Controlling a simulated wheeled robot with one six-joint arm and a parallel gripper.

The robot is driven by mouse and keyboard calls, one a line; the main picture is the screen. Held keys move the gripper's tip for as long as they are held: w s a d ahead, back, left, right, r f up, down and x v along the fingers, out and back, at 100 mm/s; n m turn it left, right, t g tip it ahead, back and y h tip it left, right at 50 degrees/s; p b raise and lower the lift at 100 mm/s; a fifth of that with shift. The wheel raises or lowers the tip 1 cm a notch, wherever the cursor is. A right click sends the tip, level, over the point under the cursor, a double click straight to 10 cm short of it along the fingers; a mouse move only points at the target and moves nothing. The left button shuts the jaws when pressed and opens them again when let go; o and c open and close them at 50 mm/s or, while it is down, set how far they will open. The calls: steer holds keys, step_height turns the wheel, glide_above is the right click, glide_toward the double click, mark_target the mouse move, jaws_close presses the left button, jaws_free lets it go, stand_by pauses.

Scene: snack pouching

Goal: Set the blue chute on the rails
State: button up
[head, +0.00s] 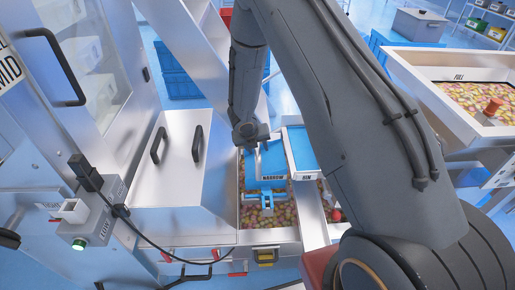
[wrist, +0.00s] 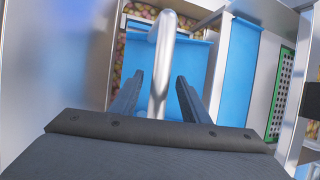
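A blue chute (head: 270,160) labelled NARROW sits over a metal bin of colourful snacks in the head view. Its blue surface (wrist: 195,62) also fills the middle of the wrist view. A silver hooped handle (wrist: 160,62) rises above the blue surface. My gripper (wrist: 158,84) is open, with one dark finger on each side of the handle and gaps visible between. In the head view my gripper is just above the chute, partly hidden by my arm. I cannot clearly make out which metal edges are the rails.
A second blue panel (head: 301,150) with a partly hidden label stands right beside the chute. A metal cover (head: 172,155) with black handles is on the left. A snack-filled tray (head: 450,70) marked FULL is at the upper right. A green perforated panel (wrist: 281,92) shows at the wrist view's right.

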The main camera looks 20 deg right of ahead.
steer(key=shift+s, duration=0.1)
steer(key=v, duration=0.7)
steer(key=shift+r, duration=0.35)
steer(key=shift+a, duration=0.1)
